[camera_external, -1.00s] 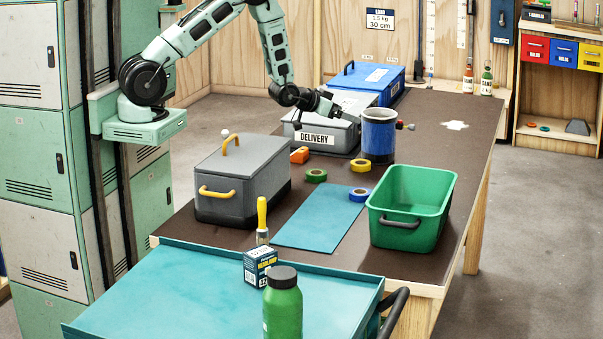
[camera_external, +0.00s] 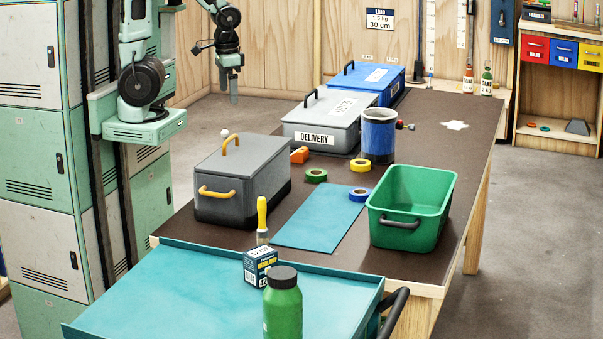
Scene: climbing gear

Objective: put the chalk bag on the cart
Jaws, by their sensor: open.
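The chalk bag appears to be the upright blue cylinder (camera_external: 379,138) with a dark rim, standing on the brown table right of the grey box labelled DELIVERY. A small red and dark piece shows at its right side. The cart (camera_external: 190,285) is the teal tray-topped one in the foreground, against the table's near end. My gripper (camera_external: 234,98) is open and empty, pointing down beyond the table's far left side, well left of the blue cylinder. The gap between its fingers is hard to see.
The cart holds a green bottle (camera_external: 283,305) and a small box (camera_external: 260,265); its left part is bare. The table (camera_external: 455,150) bears a grey lidded box (camera_external: 240,185), a DELIVERY box (camera_external: 325,125), a blue box (camera_external: 385,80), a green bin (camera_external: 425,190) and tape rolls.

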